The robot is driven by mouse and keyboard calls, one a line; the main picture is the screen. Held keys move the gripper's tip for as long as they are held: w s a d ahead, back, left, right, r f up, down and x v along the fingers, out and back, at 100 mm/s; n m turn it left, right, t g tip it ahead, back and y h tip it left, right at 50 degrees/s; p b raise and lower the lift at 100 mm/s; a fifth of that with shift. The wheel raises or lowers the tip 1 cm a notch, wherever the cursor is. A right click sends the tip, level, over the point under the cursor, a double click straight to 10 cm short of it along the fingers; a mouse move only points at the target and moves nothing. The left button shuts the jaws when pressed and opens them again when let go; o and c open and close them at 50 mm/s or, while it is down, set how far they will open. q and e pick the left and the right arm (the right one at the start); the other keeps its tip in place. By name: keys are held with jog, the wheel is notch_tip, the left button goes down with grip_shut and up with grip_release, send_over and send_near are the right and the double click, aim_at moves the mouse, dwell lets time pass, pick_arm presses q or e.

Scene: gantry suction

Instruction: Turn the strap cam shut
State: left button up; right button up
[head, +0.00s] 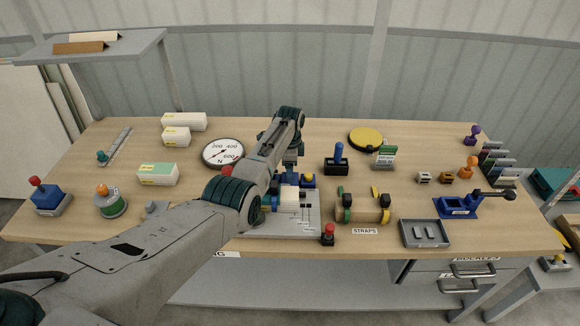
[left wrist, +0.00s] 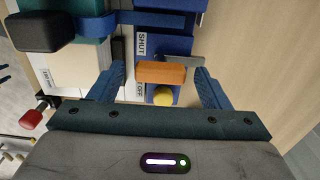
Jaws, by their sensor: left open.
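In the left wrist view, an orange block (left wrist: 162,72), which looks like the cam lever, lies between the two blue fingers of my left gripper (left wrist: 160,78). The fingers are open, one on each side, and a gap shows on both sides of it. A thin grey metal piece (left wrist: 184,60) lies beside the orange block. A "SHUT" label (left wrist: 142,43) is above it and an "OFF" label (left wrist: 139,88) is at its lower left. In the head view my left gripper (head: 290,178) is over the fixture, and my arm hides much of it. My right gripper is not seen.
A yellow knob (left wrist: 162,96) sits close below the orange block. In the head view, the grey fixture plate (head: 308,222) has a red-topped knob (head: 328,232) at its front right. A strap rack (head: 362,210) stands to the right, and a gauge (head: 222,152) behind left.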

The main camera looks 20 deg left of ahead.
pick_arm(q)
jog(key=c, duration=1)
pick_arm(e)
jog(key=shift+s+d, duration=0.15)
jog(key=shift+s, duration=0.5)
